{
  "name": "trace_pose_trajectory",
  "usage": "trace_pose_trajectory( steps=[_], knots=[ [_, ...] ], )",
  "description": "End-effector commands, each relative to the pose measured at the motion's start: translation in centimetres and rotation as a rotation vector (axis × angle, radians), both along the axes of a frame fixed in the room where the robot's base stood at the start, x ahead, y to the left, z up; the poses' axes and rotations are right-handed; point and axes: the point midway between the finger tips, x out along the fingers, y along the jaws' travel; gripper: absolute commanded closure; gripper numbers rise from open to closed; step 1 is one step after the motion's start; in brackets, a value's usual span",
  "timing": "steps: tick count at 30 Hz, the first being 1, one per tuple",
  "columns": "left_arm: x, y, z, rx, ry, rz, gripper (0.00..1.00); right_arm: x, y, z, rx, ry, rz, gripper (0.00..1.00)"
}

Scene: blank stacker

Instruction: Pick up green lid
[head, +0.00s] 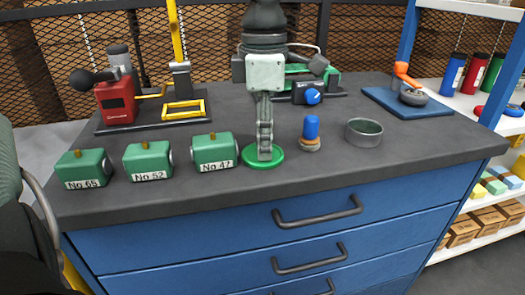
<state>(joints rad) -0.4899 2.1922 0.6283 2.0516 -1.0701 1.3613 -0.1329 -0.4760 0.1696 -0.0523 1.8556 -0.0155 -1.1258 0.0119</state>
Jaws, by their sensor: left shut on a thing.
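The green lid (250,158) is a flat round disc on the dark worktop (340,180), near the middle of the front edge. My left gripper (264,152) comes down over it from above, fingers pointing down. Its fingers are closed on the lid's middle, and they hide the part they hold. The lid looks level and at or very near the worktop; I cannot tell if there is a gap beneath it. My right gripper is not in view.
Green blocks numbered 65 (84,168), 52 (148,161) and 47 (214,152) stand left of the lid. A blue-handled stamp (311,130) and an open round tin (363,133) stand to its right. A red machine (117,100) stands behind left.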

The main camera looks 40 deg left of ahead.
Motion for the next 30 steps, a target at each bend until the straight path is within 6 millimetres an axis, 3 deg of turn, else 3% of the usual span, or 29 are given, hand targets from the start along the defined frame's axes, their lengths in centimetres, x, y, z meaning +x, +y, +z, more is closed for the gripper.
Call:
trace_pose_trajectory(
  steps=[1,7,14,23,30],
  knots=[
    [-0.2,0.3,-0.8,0.006,0.014,0.002,0.99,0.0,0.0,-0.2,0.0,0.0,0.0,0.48],
    [-0.3,0.3,-0.7,0.005,0.014,0.001,0.99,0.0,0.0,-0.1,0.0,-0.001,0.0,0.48],
    [-0.2,0.2,1.2,0.007,0.011,0.002,1.0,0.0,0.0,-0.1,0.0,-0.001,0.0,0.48],
    [-0.1,0.1,8.4,0.005,0.003,0.003,1.0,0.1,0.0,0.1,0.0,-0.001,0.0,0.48],
    [-0.1,0.0,16.8,0.004,0.002,0.002,1.0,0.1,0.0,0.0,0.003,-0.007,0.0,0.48]
  ],
)
